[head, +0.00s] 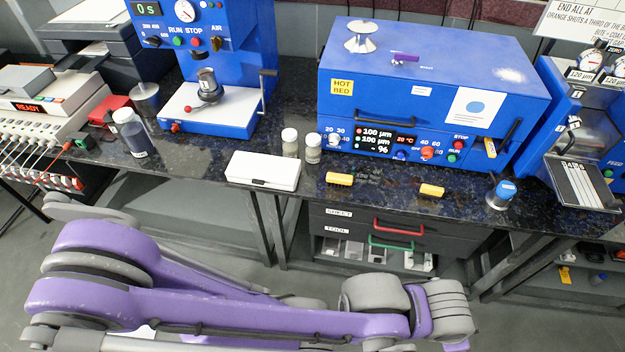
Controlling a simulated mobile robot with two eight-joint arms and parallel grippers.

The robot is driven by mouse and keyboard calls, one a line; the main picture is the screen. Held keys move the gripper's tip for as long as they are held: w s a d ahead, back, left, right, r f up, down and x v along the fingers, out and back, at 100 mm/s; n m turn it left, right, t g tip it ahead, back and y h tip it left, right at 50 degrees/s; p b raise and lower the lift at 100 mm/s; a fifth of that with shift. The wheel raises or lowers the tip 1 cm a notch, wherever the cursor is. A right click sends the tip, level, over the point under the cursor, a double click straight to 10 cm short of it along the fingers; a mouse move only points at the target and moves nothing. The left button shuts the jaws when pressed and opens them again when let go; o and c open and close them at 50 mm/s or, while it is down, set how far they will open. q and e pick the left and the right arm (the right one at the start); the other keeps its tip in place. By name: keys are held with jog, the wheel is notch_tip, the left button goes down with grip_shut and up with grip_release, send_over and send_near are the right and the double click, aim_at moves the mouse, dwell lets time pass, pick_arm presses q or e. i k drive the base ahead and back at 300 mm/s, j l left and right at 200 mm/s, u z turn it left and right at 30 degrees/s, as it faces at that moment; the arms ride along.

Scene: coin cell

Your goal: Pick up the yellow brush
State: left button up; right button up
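Two small yellow items lie on the dark speckled bench top near its front edge. The other yellow item (431,190) lies farther right. Both are small and blocky, and I cannot tell which is the brush. My purple and grey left arm crosses the lower picture from the left, in front of the bench and apart from both items. Its gripper is not visible. My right gripper is not in view.
The blue hot bed machine (430,85) stands behind the yellow items. A white box (263,170), two small jars (290,142) and a dark bottle (131,132) stand to the left. A blue-capped container (501,194) stands at right. Drawers with red and green handles are below.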

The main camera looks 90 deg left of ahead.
aim_at(331, 177)
jog(key=u, duration=2.8)
